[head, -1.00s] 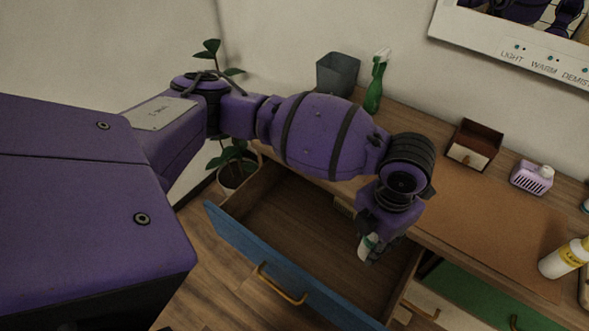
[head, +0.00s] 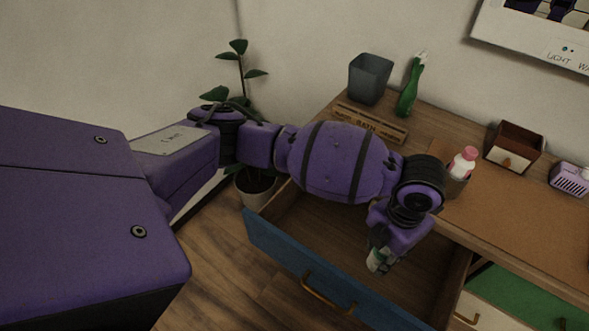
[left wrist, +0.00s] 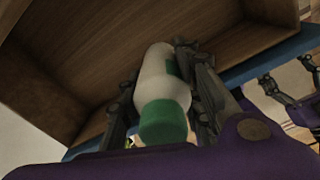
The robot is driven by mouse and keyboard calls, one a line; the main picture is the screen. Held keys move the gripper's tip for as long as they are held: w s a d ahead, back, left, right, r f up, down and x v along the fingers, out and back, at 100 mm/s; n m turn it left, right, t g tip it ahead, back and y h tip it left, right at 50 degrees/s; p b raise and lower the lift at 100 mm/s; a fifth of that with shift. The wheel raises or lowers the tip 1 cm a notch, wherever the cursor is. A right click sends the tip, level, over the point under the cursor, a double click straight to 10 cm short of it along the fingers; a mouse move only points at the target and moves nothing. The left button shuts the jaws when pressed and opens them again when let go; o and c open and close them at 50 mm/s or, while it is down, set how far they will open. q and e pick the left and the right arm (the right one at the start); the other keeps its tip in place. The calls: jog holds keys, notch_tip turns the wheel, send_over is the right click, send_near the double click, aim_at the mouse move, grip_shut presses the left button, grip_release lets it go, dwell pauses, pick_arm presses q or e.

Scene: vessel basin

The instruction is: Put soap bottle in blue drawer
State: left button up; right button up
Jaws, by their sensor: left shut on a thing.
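The soap bottle (head: 377,261) is white with a green cap. My left gripper (head: 381,252) is shut on it and holds it over the open blue drawer (head: 280,262). In the left wrist view the bottle (left wrist: 157,75) sits between the two dark fingers, its green cap toward the camera. The drawer's wooden inside (left wrist: 70,85) shows behind it. I cannot tell how far the bottle is above the drawer floor. My right gripper (left wrist: 288,82) shows at the right edge of the left wrist view, fingers apart, with nothing seen between them.
A plant (head: 256,183) stands left of the drawer. The drawer floor in view looks clear.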

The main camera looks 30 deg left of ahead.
pick_arm(q)
jog(key=shift+w+a+f, duration=0.95)
jog(key=shift+a+f, duration=1.05)
jog(key=shift+f, duration=0.05)
jog(key=shift+w+a+f, duration=0.95)
jog(key=shift+a+f, duration=1.05)
jog(key=shift+f, duration=0.1)
jog(key=shift+w+a+f, duration=0.95)
jog(key=shift+a+f, duration=1.05)
jog(key=shift+f, duration=0.05)
jog(key=shift+f, duration=0.1)
jog(key=o, duration=0.9)
jog(key=shift+f, duration=0.15)
jog(key=shift+c, duration=0.2)
jog(key=o, duration=0.5)
jog(key=shift+c, duration=0.2)
notch_tip(320, 180, up, 12)
jog(key=shift+r+p, duration=0.25)
jog(key=shift+p, duration=0.1)
